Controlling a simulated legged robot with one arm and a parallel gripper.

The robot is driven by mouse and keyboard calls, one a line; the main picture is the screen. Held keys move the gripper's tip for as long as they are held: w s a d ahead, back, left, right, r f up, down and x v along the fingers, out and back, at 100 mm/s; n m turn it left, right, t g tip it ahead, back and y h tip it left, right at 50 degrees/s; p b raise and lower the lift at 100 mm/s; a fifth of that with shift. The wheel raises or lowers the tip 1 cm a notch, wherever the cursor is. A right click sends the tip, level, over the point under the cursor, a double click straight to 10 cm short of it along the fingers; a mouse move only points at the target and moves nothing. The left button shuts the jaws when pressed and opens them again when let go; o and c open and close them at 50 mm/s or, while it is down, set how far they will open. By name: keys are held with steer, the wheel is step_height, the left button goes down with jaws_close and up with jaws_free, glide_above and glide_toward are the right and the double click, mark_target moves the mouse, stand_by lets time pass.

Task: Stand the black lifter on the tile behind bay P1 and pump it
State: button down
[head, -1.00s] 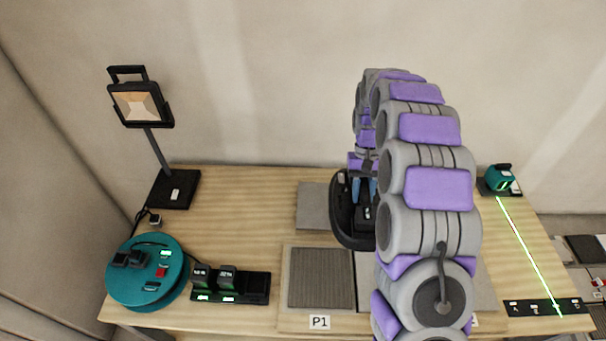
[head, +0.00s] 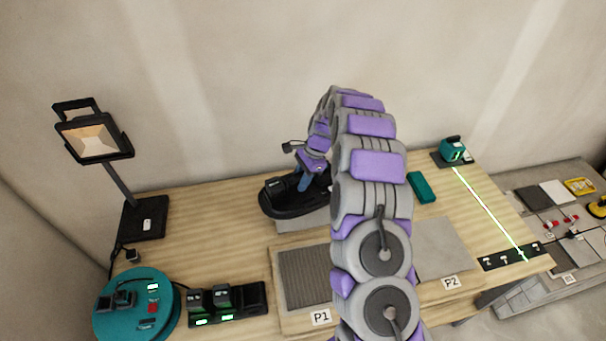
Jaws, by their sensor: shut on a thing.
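The black lifter (head: 282,203) has an oval black base and is behind bay P1 in the head view, over the grey tile (head: 296,225). The tile shows only as a strip below the lifter's front edge. I cannot tell whether the lifter rests on it or hangs just above. My gripper (head: 306,183) is shut on the lifter's upper part; its fingertips are partly hidden. Bay P1 (head: 304,278) is a ribbed grey recess with a P1 label in front. My arm hides the area to its right.
A work lamp (head: 143,219) and a teal cable reel (head: 137,318) stand at the left, with a black charger strip (head: 250,298) beside the reel. Bay P2 (head: 440,247) is right of my arm. A teal block (head: 421,187) and a laser level (head: 453,150) are farther back right.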

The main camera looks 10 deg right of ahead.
steer(key=shift+w+a+f+m+t, duration=0.2)
steer(key=shift+w+a+m+t, duration=0.25)
steer(key=shift+w+m, duration=0.4)
steer(key=shift+w+f+m, duration=0.1)
steer(key=shift+f+m, duration=0.05)
steer(key=shift+m, duration=0.5)
steer(key=shift+d+f, duration=0.2)
steer(key=shift+d, duration=0.4)
steer(key=shift+d+f+b, duration=0.35)
steer(key=shift+f, duration=0.05)
steer(key=b+x, duration=0.2)
steer(key=x, duration=0.1)
steer(key=shift+w+a+f+b, duration=0.1)
steer(key=shift+a+f+b, duration=0.15)
steer(key=shift+a+b, duration=0.1)
steer(key=shift+d+f, duration=0.15)
steer(key=shift+f, duration=0.15)
steer(key=shift+d+f+b, duration=0.6)
steer(key=shift+f+b, duration=0.05)
steer(key=shift+b, duration=0.15)
steer(key=shift+a, duration=0.55)
steer(key=shift+d+p, duration=0.35)
steer(key=shift+p, duration=0.05)
